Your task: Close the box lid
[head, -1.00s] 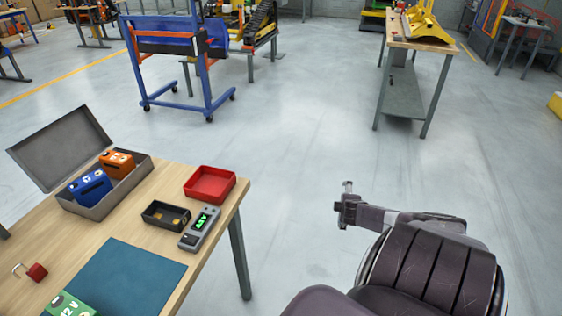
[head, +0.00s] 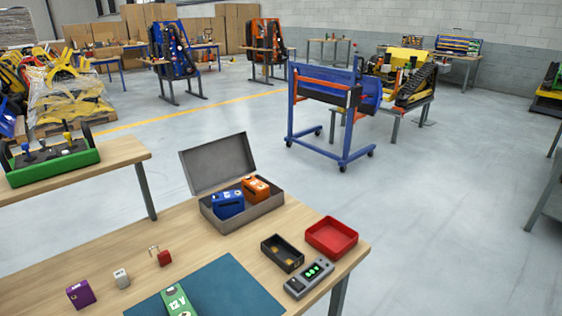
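The grey box (head: 248,218) sits open near the far edge of the wooden table. Its lid (head: 217,163) stands up at the back, tilted slightly backward. A blue block (head: 228,205) and an orange block (head: 256,188) lie inside the box. Neither of my grippers shows in the head view now.
On the table (head: 196,236) are a red tray (head: 331,237), a small black tray (head: 282,253), a grey meter (head: 309,278), a teal mat (head: 235,287), a green block (head: 178,300), a red padlock (head: 164,258), a white block (head: 121,278) and a purple block (head: 81,294). Table left of the box is clear.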

